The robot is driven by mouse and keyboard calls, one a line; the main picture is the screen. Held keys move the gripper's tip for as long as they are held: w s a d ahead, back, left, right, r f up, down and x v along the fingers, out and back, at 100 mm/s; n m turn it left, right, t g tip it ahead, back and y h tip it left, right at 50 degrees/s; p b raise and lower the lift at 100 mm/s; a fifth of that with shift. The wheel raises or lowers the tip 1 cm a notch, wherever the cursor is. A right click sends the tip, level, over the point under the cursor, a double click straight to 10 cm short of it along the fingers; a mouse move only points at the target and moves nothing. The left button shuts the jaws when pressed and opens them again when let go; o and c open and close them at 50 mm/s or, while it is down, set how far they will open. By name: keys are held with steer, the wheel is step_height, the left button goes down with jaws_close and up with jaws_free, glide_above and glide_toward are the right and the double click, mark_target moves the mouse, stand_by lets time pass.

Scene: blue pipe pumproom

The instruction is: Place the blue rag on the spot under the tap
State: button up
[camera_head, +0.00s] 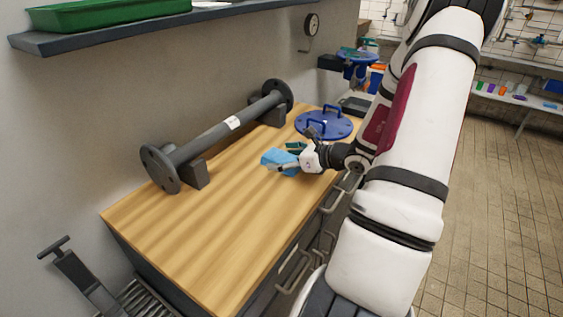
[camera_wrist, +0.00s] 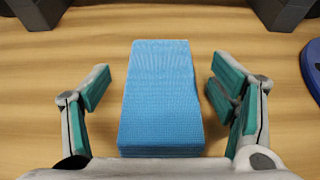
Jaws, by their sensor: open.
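The blue rag (camera_head: 277,158) is a light blue folded block on the wooden bench top (camera_head: 215,225). It also shows in the wrist view (camera_wrist: 160,90), centred between my fingers. My gripper (camera_head: 286,157) is at the rag. In the wrist view my gripper (camera_wrist: 161,92) is open, with one green-padded finger on each side of the rag and a gap on both sides. No tap or marked spot can be made out on this bench top.
A grey flanged pipe (camera_head: 215,136) rests on blocks along the wall. A blue round flange with handles (camera_head: 323,123) lies just behind my gripper. A shelf with a green tray (camera_head: 105,12) hangs above. The bench's front left is clear. Tiled floor (camera_head: 490,210) lies to the right.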

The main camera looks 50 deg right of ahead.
steer(key=c, duration=1.4)
steer(key=shift+o, duration=0.2)
steer(key=shift+r, duration=0.15)
